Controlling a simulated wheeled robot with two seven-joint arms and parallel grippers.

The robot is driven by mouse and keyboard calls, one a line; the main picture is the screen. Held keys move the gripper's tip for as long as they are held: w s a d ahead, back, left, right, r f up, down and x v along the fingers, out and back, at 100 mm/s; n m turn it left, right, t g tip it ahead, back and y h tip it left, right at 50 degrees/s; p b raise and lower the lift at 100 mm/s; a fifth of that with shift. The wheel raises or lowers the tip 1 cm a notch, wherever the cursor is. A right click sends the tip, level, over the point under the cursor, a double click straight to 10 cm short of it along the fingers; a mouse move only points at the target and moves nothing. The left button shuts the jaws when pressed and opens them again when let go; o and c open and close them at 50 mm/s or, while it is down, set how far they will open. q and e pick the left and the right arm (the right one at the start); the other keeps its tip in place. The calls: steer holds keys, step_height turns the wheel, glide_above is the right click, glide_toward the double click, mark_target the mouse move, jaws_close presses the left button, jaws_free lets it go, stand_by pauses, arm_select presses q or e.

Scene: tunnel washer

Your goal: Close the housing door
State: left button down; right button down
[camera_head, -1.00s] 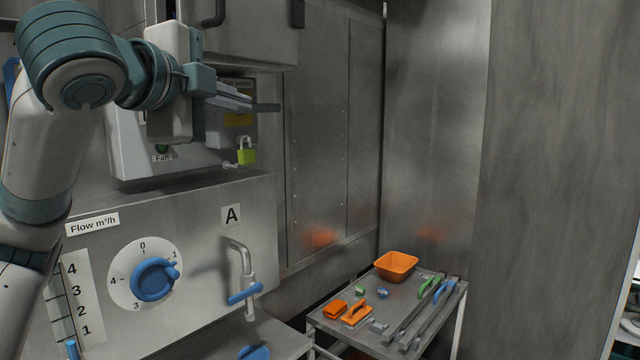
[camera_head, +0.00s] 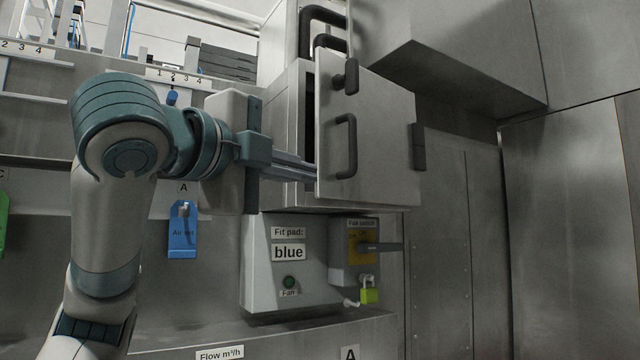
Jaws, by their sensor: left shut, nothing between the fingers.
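The housing door (camera_head: 385,135) is a grey metal panel with a dark vertical handle (camera_head: 346,147) near its left edge. It stands slightly open from the metal housing (camera_head: 285,112), with a dark gap along its left side. My left gripper (camera_head: 312,173) comes in from the left, and its shut fingers reach the door's lower left edge. The fingertips seem to be hidden behind that edge; I cannot tell whether they touch the door. My right gripper is not in view.
Below the housing are a "Fit pad: blue" panel (camera_head: 286,265), a fan switch (camera_head: 362,247) with a protruding lever, and a green padlock (camera_head: 369,296). A blue tag (camera_head: 183,232) hangs at left. A metal box (camera_head: 470,60) juts out at upper right.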

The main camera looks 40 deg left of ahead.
mark_target(319, 184)
arm_select(q)
steer(key=w+a+p, duration=0.1)
steer(key=w+p, duration=0.1)
steer(key=w, duration=0.1)
steer(key=w+a+p, duration=0.1)
steer(key=w+p, duration=0.1)
steer(key=w, duration=0.2)
steer(key=w+a+p, duration=0.1)
steer(key=w+p, duration=0.2)
steer(key=shift+w+a, duration=0.2)
steer(key=shift+w, duration=0.15)
steer(key=shift+a, duration=0.55)
steer(key=shift+w+d, duration=0.1)
steer(key=shift+d, duration=0.05)
